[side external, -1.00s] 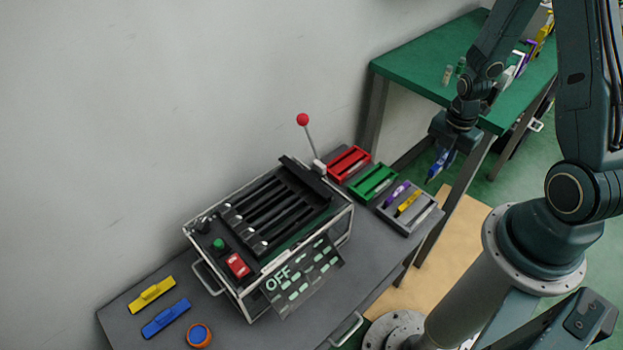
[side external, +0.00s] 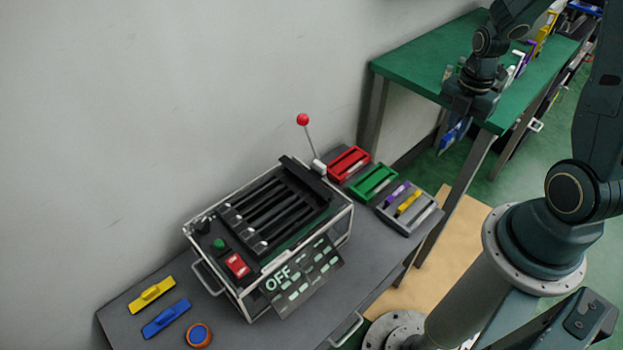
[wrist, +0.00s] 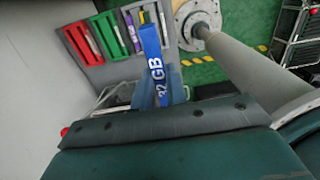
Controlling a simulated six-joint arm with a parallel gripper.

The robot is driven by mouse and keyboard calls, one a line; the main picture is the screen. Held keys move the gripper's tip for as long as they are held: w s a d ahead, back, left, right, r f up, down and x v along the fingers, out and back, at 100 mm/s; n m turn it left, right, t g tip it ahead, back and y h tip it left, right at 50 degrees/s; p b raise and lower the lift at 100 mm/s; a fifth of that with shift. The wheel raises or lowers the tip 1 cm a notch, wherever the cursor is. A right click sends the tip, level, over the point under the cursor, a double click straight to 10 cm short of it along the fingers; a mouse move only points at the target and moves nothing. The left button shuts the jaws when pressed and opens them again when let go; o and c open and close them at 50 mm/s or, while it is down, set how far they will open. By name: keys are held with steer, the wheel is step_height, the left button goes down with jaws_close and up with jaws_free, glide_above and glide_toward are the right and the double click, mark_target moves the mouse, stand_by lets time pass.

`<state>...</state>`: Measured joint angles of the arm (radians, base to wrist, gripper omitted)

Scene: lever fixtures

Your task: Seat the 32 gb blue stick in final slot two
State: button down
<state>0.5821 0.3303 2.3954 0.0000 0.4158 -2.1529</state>
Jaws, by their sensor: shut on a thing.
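My gripper (side external: 460,117) is shut on the blue stick (side external: 452,135), which hangs below it beside the green table. In the wrist view the blue stick (wrist: 153,60) shows "32 GB" lettering along its side and points away from my gripper. The black slotted fixture (side external: 280,207) stands on the grey bench, well to the left of my gripper. It has several parallel slots. A lever with a red ball (side external: 303,119) stands upright at its back. Its panel (side external: 305,277) reads "OFF". I cannot tell which slot is slot two.
Red (side external: 348,163), green (side external: 372,182) and grey (side external: 410,207) trays line the bench right of the fixture; the grey one holds purple and yellow sticks. A yellow piece (side external: 152,295) and blue piece (side external: 166,318) lie at front left. The green table (side external: 425,68) stands behind.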

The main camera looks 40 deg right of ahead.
steer(key=shift+r, duration=0.5)
steer(key=shift+w+a+r, duration=0.1)
steer(key=shift+w+a, duration=0.05)
steer(key=shift+w, duration=0.1)
steer(key=w+a, duration=1.7)
steer(key=a, duration=0.9)
steer(key=w+a, duration=0.2)
steer(key=a, duration=0.9)
step_height(320, 180, down, 5)
steer(key=shift+s+a+f, duration=0.1)
steer(key=shift+s+a, duration=0.05)
steer(key=shift+f, duration=0.15)
